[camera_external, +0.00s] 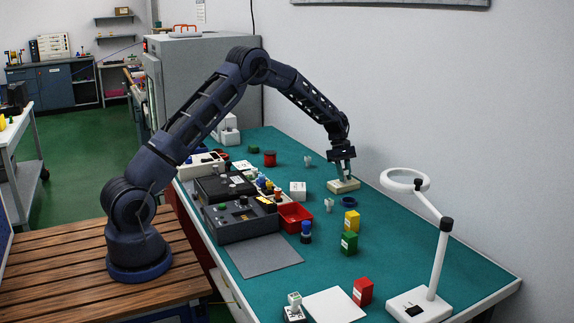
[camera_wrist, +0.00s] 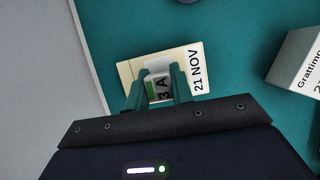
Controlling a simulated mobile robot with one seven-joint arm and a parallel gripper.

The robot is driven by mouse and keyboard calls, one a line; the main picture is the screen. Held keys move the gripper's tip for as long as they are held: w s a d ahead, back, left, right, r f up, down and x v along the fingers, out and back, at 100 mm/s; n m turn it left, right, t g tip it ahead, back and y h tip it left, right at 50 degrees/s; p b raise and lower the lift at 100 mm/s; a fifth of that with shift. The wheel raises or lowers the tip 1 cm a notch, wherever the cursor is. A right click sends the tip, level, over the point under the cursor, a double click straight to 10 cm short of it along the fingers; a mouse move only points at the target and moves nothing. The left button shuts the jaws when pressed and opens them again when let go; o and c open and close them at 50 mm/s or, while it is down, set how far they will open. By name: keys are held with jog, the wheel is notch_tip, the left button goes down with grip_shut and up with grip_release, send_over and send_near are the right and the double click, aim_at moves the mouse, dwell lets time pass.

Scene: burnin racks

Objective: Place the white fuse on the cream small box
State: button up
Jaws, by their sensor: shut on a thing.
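My gripper (camera_external: 343,168) is shut on the white fuse, directly over the cream small box (camera_external: 343,186) near the wall side of the green bench. In the wrist view, the white fuse (camera_wrist: 159,69) with a green mark and "3 A" sits between the fingers of my gripper (camera_wrist: 159,82). The cream small box (camera_wrist: 127,72) lies beneath it and carries a white "21 NOV" label. The fuse is within the box's outline. I cannot tell whether its bottom touches the box. The fingers hide most of the fuse in the external view.
A white box (camera_external: 298,190) and a blue ring (camera_external: 348,201) are near the cream box. A red tray (camera_external: 295,216), yellow block (camera_external: 351,222) and green block (camera_external: 349,243) stand closer to the camera. A magnifier lamp (camera_external: 437,255) stands at right. Bench right of the blocks is clear.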

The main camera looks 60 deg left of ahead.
jog(key=shift+f, duration=0.1)
jog(key=o, duration=1)
